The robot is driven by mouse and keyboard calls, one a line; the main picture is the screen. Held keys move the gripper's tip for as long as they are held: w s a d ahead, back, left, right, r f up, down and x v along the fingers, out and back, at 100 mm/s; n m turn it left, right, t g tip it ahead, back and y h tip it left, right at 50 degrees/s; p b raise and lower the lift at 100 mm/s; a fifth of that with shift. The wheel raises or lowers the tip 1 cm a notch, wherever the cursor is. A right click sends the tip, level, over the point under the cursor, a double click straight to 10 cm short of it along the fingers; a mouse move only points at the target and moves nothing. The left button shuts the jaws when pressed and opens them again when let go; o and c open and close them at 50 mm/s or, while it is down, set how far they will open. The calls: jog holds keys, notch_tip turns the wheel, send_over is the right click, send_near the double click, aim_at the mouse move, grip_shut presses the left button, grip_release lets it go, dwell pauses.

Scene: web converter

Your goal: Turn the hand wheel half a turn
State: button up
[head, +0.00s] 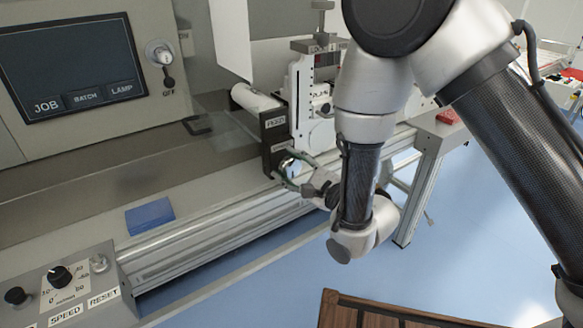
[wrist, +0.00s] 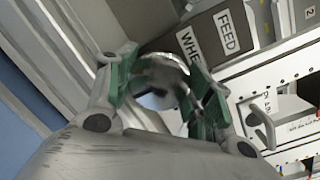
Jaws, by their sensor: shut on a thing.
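The hand wheel (head: 291,167) is a small shiny metal wheel on the dark block labelled FEED (head: 272,140), at the machine's front edge. In the wrist view the wheel (wrist: 160,75) sits between two green-padded fingers. My gripper (head: 291,172) is closed around the wheel, one finger on each side; it also shows in the wrist view (wrist: 165,85). A second label beside the wheel reads "WHE", the rest hidden by the finger. No turn mark on the wheel can be made out.
A screen panel (head: 75,60) with an OFF switch stands at the back left. A control box (head: 75,290) with SPEED and RESET is at the front left. A blue pad (head: 150,216) lies on the ledge. A wooden-topped piece (head: 375,312) stands at the bottom. Blue floor is open at right.

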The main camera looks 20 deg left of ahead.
aim_at(293, 157)
jog(key=o, duration=0.7)
jog(key=shift+f, duration=0.15)
jog(key=shift+o, duration=0.2)
notch_tip(293, 157, up, 9)
jog(key=shift+w+d, duration=0.15)
jog(key=shift+r, duration=0.6)
